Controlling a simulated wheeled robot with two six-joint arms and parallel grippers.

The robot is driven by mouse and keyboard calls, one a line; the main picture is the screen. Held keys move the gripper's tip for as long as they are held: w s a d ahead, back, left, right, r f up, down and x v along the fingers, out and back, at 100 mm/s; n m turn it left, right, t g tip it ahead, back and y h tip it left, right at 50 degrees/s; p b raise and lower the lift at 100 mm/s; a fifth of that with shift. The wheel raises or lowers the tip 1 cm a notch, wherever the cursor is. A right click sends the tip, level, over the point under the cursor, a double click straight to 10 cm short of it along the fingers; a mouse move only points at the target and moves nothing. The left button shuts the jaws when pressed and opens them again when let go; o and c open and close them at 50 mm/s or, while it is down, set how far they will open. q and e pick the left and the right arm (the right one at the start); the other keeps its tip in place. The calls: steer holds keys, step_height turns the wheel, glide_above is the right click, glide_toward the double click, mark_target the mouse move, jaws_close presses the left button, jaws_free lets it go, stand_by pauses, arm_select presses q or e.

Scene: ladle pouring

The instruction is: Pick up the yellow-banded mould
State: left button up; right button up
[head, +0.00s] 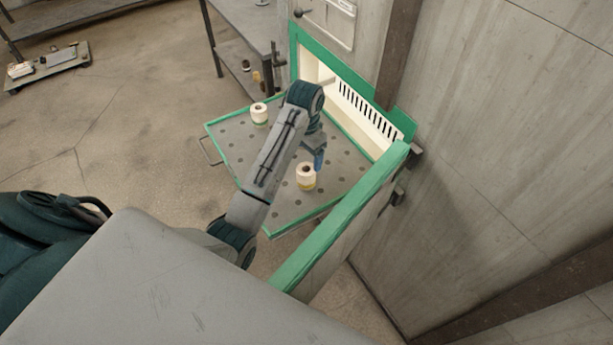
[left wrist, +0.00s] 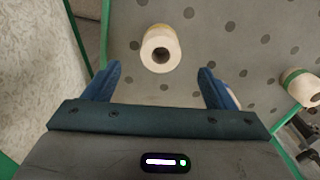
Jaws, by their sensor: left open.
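The yellow-banded mould (head: 306,177) is a small cream cylinder with a dark hole in its top and a yellow band low on its side. It stands upright on the perforated grey shelf (head: 232,149). In the left wrist view the mould (left wrist: 160,50) is centred just ahead of my fingertips, its near edge about level with them. My left gripper (left wrist: 160,70) is open and empty, with a blue finger to each side. In the head view my left gripper (head: 319,158) shows only partly, beside the mould. My right gripper is not in view.
A green-banded mould (head: 259,114) stands farther back on the shelf; it also shows in the left wrist view (left wrist: 300,88). A green-framed lit opening (head: 325,75) lies behind the shelf. A green-edged panel (head: 345,213) stands along the right side, near my arm.

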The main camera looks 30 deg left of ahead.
mark_target(306, 174)
arm_select(q)
step_height(306, 174, down, 3)
steer(key=shift+w+r+b, duration=0.1)
steer(key=shift+w+b, duration=0.05)
steer(key=shift+b, duration=0.75)
steer(key=shift+f+p, duration=0.7)
steer(key=shift+f, duration=0.1)
step_height(306, 174, down, 4)
steer(key=p, duration=0.2)
steer(key=shift+f+p, duration=0.25)
steer(key=shift+p, duration=0.15)
steer(key=shift+f, duration=0.65)
steer(key=shift+w, duration=0.1)
steer(key=c, duration=1.2)
